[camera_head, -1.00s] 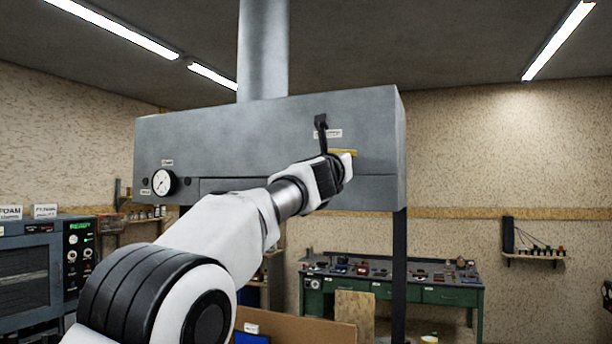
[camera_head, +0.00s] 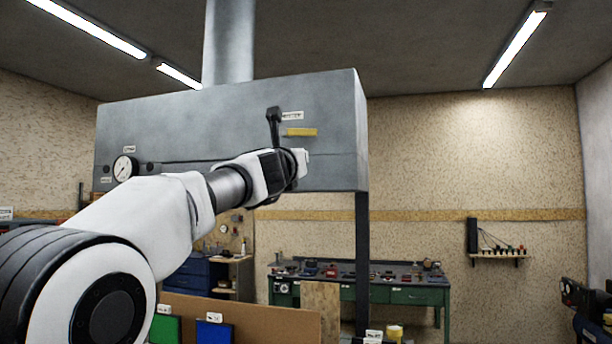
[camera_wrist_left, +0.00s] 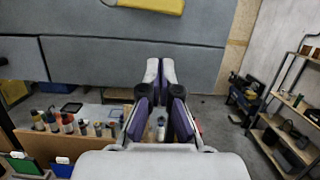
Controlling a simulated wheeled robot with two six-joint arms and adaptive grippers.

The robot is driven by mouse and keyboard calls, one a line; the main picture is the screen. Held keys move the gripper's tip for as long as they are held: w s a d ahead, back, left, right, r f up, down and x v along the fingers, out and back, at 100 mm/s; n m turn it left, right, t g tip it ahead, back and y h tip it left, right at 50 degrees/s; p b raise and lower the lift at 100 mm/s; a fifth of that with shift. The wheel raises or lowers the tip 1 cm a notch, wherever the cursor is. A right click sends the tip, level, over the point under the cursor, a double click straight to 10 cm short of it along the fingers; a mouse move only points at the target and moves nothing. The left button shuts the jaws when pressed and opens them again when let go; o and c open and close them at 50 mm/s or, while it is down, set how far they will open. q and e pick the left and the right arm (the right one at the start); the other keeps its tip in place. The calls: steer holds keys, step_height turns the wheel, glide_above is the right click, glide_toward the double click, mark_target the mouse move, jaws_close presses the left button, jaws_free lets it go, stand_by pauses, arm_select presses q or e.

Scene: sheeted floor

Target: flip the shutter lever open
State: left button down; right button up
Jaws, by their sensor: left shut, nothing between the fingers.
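The grey hood (camera_head: 215,125) hangs at the middle left of the head view. On its front is a black lever (camera_head: 274,130), upright, with its thicker end at the top. Its lower end meets the outline of my left wrist, so I cannot tell if they touch. My left gripper (camera_head: 304,163) is in front of the hood, below the yellow plate and to the lower right of the lever. In the left wrist view its fingers (camera_wrist_left: 160,72) are together and empty, pointing at the hood's front. The lever does not show in that view. My right gripper is not in view.
A yellow plate (camera_head: 301,132) and a small white label (camera_head: 292,115) sit beside the lever. A round gauge (camera_head: 124,168) is at the hood's left. A dark post (camera_head: 362,260) stands below its right end. A green workbench (camera_head: 420,296) is behind.

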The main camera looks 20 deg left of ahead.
arm_select(q)
steer(key=b+v, duration=0.2)
steer(key=v, duration=0.4)
steer(key=shift+a+b, duration=0.3)
steer(key=shift+b, duration=0.05)
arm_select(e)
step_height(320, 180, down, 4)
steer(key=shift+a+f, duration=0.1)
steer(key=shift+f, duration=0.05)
arm_select(q)
steer(key=shift+s+a, duration=0.15)
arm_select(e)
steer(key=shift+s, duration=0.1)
